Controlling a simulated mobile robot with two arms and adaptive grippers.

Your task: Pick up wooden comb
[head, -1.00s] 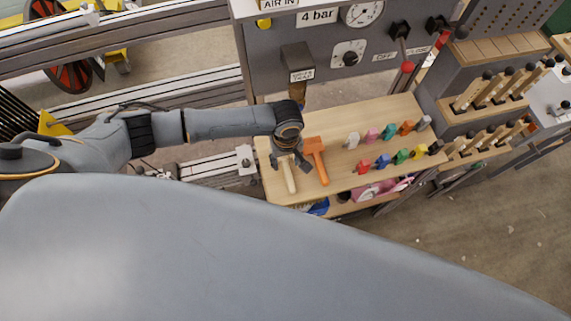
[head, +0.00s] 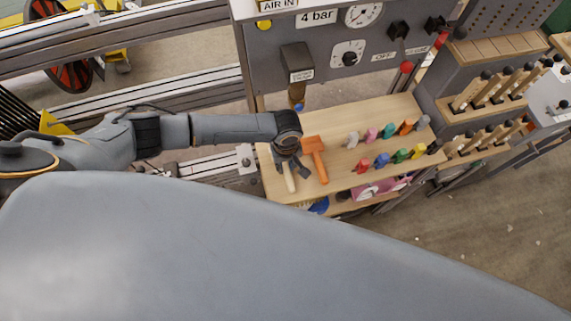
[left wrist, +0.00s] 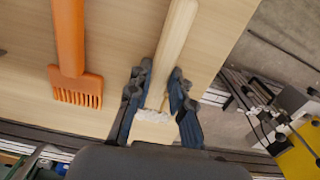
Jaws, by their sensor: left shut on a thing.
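The wooden comb (head: 290,184) lies on the light wooden shelf (head: 395,112), its pale handle showing below my left gripper in the head view. In the left wrist view its pale wooden handle (left wrist: 177,38) runs up between the fingers, with a whitish rough end near the palm. My left gripper (head: 291,168) is shut on the comb, one finger on each side of it; the fingers also show in the left wrist view (left wrist: 160,88). The comb's head is largely hidden by the gripper in the head view. My right gripper is not in view.
An orange comb (head: 316,160) lies close to the right of the gripper; its teeth show in the left wrist view (left wrist: 77,98). Several coloured pieces (head: 388,130) stand further right. A grey control panel (head: 335,70) with a gauge rises behind the shelf.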

